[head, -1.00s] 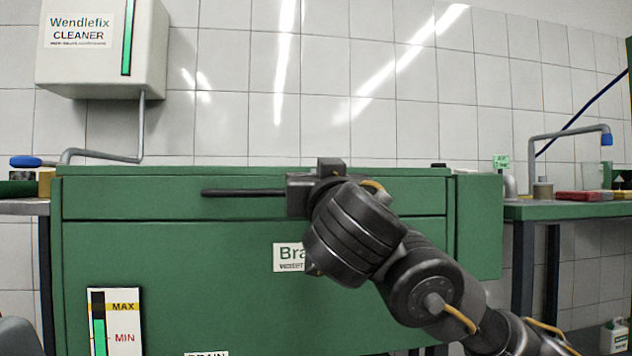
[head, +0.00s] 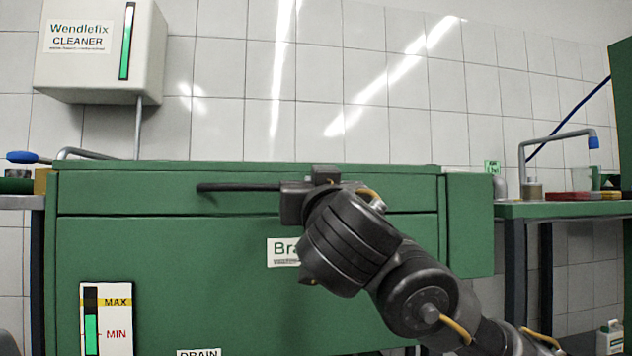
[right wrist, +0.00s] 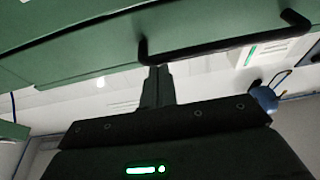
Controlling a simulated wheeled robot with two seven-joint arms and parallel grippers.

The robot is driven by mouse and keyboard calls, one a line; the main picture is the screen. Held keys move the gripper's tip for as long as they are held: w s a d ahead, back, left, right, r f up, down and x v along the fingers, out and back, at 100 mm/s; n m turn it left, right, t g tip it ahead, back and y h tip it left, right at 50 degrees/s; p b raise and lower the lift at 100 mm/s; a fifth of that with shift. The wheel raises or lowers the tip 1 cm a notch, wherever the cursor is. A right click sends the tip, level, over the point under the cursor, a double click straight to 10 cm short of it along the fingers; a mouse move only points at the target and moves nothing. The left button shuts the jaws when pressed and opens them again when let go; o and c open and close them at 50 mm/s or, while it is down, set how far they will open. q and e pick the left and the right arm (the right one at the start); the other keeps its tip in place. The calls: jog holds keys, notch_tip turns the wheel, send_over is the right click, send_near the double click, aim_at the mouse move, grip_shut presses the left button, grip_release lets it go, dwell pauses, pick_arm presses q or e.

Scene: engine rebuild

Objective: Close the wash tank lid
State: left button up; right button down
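The green wash tank (head: 180,265) fills the middle of the head view. Its lid (head: 130,200) looks lowered, with its front face above a seam line; I cannot tell whether it is fully seated. A black bar handle (head: 235,187) runs along the lid's front. My right gripper (head: 303,200) is in front of the handle's right part, its fingers hidden there. In the right wrist view its fingers (right wrist: 157,75) are together, tips right beside the bar handle (right wrist: 215,48) near one end. Nothing shows between them; contact with the bar is unclear. My left gripper is out of view.
A white cleaner dispenser (head: 100,50) hangs on the tiled wall at upper left. A pipe with a blue end (head: 25,157) is at the tank's left. A green-topped bench (head: 560,208) with a tap (head: 553,140) and small items stands at the right.

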jog(key=r+p+v, duration=0.1)
jog(key=p+v, duration=0.2)
jog(key=v, duration=0.6)
jog(key=shift+s+r, duration=0.25)
jog(key=shift+s, duration=0.15)
